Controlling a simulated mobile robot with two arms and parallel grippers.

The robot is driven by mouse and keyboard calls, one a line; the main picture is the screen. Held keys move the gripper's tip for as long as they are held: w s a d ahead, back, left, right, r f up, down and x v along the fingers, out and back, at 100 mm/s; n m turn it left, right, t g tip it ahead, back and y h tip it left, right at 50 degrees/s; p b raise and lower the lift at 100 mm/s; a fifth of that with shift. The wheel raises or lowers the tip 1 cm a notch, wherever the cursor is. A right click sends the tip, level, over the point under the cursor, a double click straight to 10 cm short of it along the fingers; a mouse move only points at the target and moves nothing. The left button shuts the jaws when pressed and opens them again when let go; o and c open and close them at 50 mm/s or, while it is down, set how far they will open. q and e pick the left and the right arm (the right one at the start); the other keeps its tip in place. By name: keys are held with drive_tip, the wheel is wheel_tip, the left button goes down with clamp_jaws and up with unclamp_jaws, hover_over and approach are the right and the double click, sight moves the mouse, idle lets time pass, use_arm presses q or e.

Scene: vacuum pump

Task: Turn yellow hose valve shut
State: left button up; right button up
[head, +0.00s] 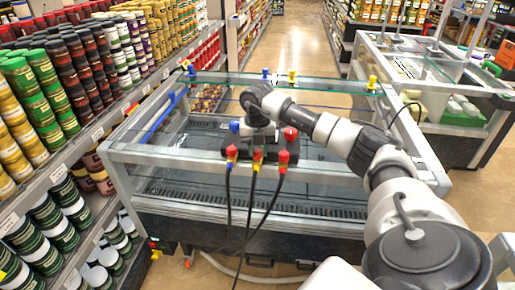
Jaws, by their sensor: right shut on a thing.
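A dark valve manifold (250,143) is over the glass-topped display case, with a blue knob (234,126) on its left and a red knob (290,134) on its right. Several red and yellow hose fittings sit along its lower front, the yellow hose fitting (256,156) in the middle. Dark hoses hang down from them. My right gripper (259,130) reaches in from the right and points down at the top of the manifold, shut on it. Its fingertips are partly hidden, and the valve's exact position is too small to tell. My left gripper is not in view.
The display case (140,153) fills the middle. Blue and yellow fittings (291,77) stand along its far edge. Shelves of cans (42,95) line the left. A second case (465,130) stands at the right. Open floor (297,38) lies beyond.

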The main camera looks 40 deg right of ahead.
sight(258, 150)
drive_tip(key=shift+d+r, duration=0.1)
drive_tip(key=o, duration=0.9)
drive_tip(key=shift+o, duration=0.2)
wheel_tip(258, 150, up, 11)
drive_tip(key=b, duration=0.2)
